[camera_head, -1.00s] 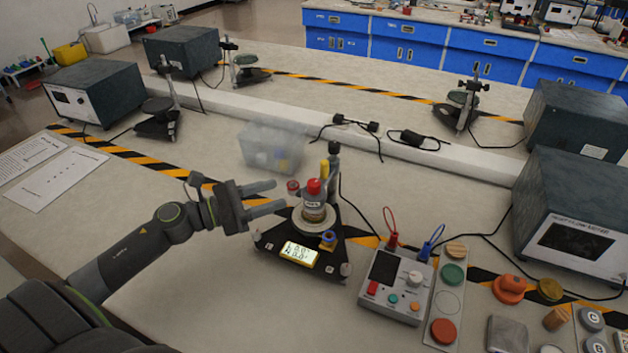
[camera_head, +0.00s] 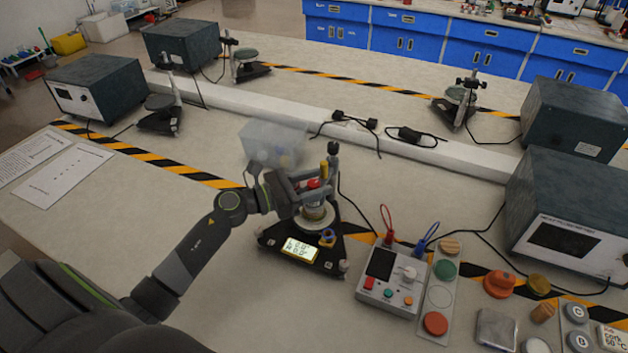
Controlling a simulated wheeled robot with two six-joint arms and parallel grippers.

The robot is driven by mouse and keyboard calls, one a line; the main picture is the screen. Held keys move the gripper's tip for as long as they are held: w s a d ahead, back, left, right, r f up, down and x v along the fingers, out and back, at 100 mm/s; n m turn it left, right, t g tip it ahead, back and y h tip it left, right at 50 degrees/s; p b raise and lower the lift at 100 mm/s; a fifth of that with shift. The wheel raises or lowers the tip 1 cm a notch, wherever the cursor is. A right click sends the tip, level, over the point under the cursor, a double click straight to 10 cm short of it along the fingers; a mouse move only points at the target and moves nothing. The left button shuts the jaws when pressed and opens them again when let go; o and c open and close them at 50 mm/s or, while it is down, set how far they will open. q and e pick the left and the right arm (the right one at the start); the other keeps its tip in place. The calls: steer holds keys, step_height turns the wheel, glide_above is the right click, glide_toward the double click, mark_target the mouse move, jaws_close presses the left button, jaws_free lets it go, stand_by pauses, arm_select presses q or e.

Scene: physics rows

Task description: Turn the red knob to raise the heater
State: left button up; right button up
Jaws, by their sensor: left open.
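A small heater stand (camera_head: 290,262) with a black three-cornered base and a lit display sits mid-bench. A round pale plate (camera_head: 318,222) on it carries a small bottle. A red part (camera_head: 313,184), apparently a cap or knob, shows between the fingers of my left gripper (camera_head: 318,182). The gripper comes in from the left at the height of the bottle's top. Its fingers are open and lie around or just in front of the red part; I cannot tell whether they touch it. The gripper partly hides the bottle and stand. My right gripper is not in view.
A clear plastic box (camera_head: 270,142) stands just behind the gripper. A control box (camera_head: 393,280) with red and blue leads is to the right of the stand. Several coloured discs lie further right. The bench front left is clear.

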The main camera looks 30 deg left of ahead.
arm_select(q)
steer(key=c, duration=1)
steer(key=shift+o, duration=0.2)
steer(key=shift+r+n+t+y+p, duration=0.25)
steer(key=shift+n+t+y+p, duration=0.3)
steer(key=shift+y+p, duration=0.35)
steer(key=n+t+y+p, duration=0.2)
steer(key=n+y+p, duration=0.1)
steer(key=p, duration=0.1)
steer(key=n+y+p, duration=0.1)
steer(key=y, duration=0.1)
steer(key=shift+t+y+p, duration=0.25)
steer(key=shift+y+p, duration=0.1)
steer(key=shift+y, duration=0.05)
steer(key=shift+f+n+y+p, duration=0.2)
steer(key=shift+n+y+p, duration=0.1)
steer(key=shift+n+y, duration=0.3)
steer(key=o, duration=1)
steer(key=shift+c, duration=0.2)
